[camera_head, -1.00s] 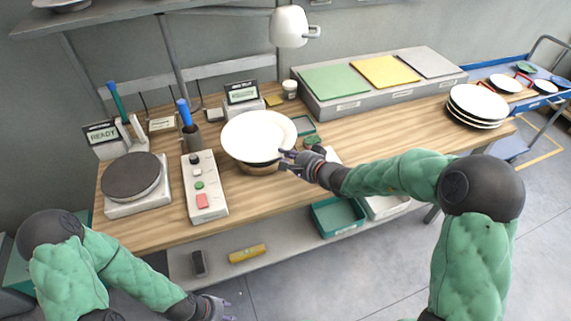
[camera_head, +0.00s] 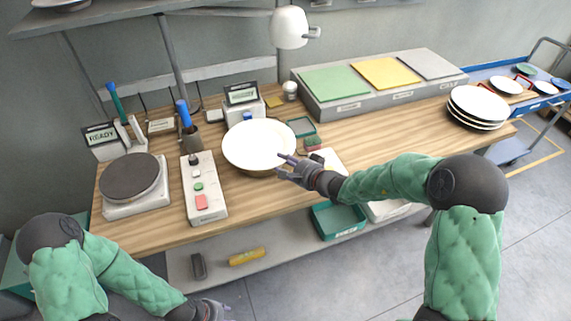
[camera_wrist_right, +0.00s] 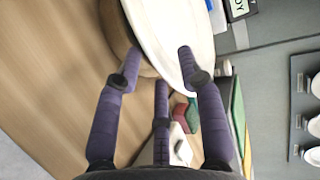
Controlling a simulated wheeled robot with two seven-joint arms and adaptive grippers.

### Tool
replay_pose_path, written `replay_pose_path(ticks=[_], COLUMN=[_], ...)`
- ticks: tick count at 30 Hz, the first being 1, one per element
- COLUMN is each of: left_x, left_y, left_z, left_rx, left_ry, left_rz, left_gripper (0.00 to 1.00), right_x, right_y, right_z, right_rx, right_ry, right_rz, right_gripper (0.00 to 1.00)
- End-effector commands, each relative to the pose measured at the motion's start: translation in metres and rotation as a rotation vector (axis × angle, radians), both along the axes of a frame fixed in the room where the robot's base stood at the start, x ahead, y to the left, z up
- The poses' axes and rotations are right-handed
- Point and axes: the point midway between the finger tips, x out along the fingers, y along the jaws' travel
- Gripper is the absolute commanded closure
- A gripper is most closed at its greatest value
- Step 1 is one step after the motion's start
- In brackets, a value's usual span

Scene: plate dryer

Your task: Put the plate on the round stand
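The white plate (camera_head: 258,143) lies almost level over a brown round stand (camera_head: 251,173) near the bench's middle; the plate hides most of the stand. In the right wrist view the plate (camera_wrist_right: 178,30) fills the top centre, with the brown stand's curved side (camera_wrist_right: 116,28) beside it. My right gripper (camera_head: 281,167) is at the plate's right front rim. Its purple fingers (camera_wrist_right: 160,58) are spread apart, close to the rim; whether one touches it I cannot tell. My left gripper (camera_head: 222,309) hangs low at the bottom edge, away from the bench, its fingers too small to read.
A dark round disc on a white base (camera_head: 131,178) and a button box (camera_head: 203,189) stand to the left. A grey block with coloured panels (camera_head: 380,84) is behind right. A plate stack (camera_head: 478,106) is at the right end. A lamp (camera_head: 289,28) hangs above.

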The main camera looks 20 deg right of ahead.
Motion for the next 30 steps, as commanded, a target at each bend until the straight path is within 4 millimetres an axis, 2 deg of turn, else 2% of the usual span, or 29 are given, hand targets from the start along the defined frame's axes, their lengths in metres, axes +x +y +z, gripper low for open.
replay_pose_path(ticks=[8,11,24,30], left_x=[0.0,0.0,0.0,0.0], left_y=[0.0,0.0,0.0,0.0], left_z=[0.003,0.006,0.023,0.026], left_rx=[0.0,0.0,0.0,0.0], left_ry=[0.0,0.0,0.0,0.0], left_rz=[0.0,0.0,0.0,0.0], left_gripper=[0.6,0.6,0.6,0.6], right_x=[-0.003,-0.013,-0.084,-0.1], right_y=[-0.002,-0.007,-0.039,-0.046], right_z=[0.003,0.008,0.035,0.04], right_rx=[-0.001,0.0,0.0,0.0], right_ry=[0.0,0.0,0.0,0.0], right_rz=[-0.002,-0.003,-0.004,-0.002], right_gripper=[0.61,0.61,0.61,0.61])
